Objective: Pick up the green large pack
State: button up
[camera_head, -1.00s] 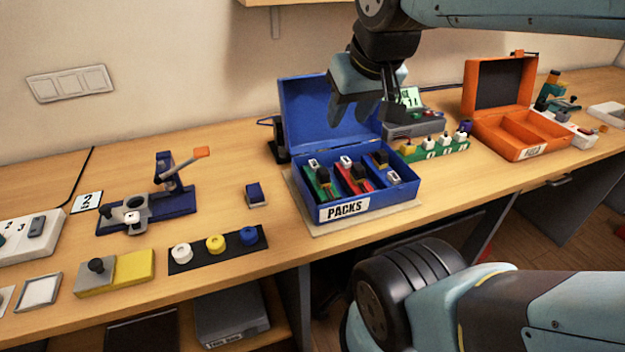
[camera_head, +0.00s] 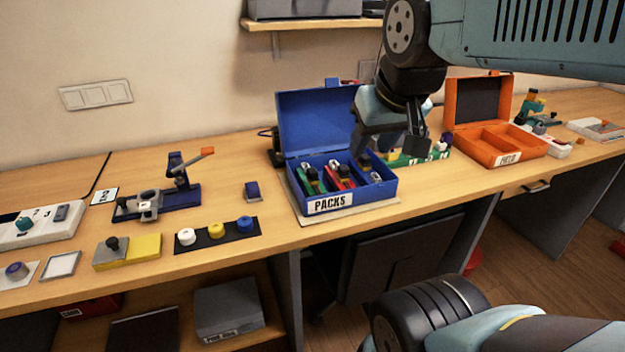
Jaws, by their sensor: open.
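The green pack (camera_head: 312,183) lies in the left part of the open blue box (camera_head: 344,203) labelled PACKS, with a dark knob and a white part on top. A red pack (camera_head: 342,179) lies beside it on the right, and a blue pack (camera_head: 375,177) lies further right, partly hidden by my gripper. My gripper (camera_head: 391,150) points down at the right end of the blue box, to the right of the green pack. It is open, with no object seen between its fingers. Its height above the packs is hard to tell.
The raised blue lid (camera_head: 315,120) stands behind the packs. An orange case (camera_head: 490,155) is open to the right, and a green strip with pegs (camera_head: 410,158) lies between. A small blue block (camera_head: 252,190) and a dark strip with spools (camera_head: 216,235) are left of the box.

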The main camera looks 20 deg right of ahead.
aim_at(314, 189)
jog(key=u, duration=0.25)
jog(key=i, duration=0.15)
jog(key=z, duration=2.75)
jog(key=k, duration=1.9)
jog(key=u, duration=0.85)
jog(key=i, duration=0.5)
